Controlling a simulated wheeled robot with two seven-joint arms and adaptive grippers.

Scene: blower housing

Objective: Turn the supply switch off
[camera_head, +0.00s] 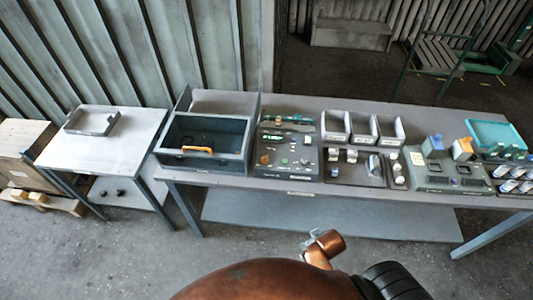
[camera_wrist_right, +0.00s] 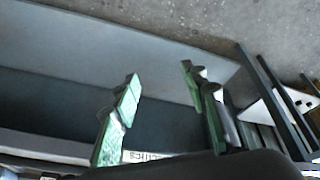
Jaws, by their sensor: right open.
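A dark control panel (camera_head: 287,150) with a small green display, several knobs and buttons stands near the middle of the workbench in the head view. An orange-red knob (camera_head: 265,159) sits at its lower left. I cannot read which control is the supply switch or how it is set. My right gripper (camera_wrist_right: 158,74) shows in the wrist view with its two green-faced fingers apart and nothing between them. A pale label (camera_wrist_right: 142,156) shows beyond the fingers, only partly readable. The right fingers are not visible in the head view, and my left gripper is in neither view.
An open bin (camera_head: 205,165) with an orange handle stands left of the panel. Grey trays (camera_head: 362,128) and boards with blocks (camera_head: 445,165) stand to its right. The workbench (camera_head: 390,105) has a front edge and a lower shelf (camera_head: 330,217). A side table (camera_head: 105,140) stands left.

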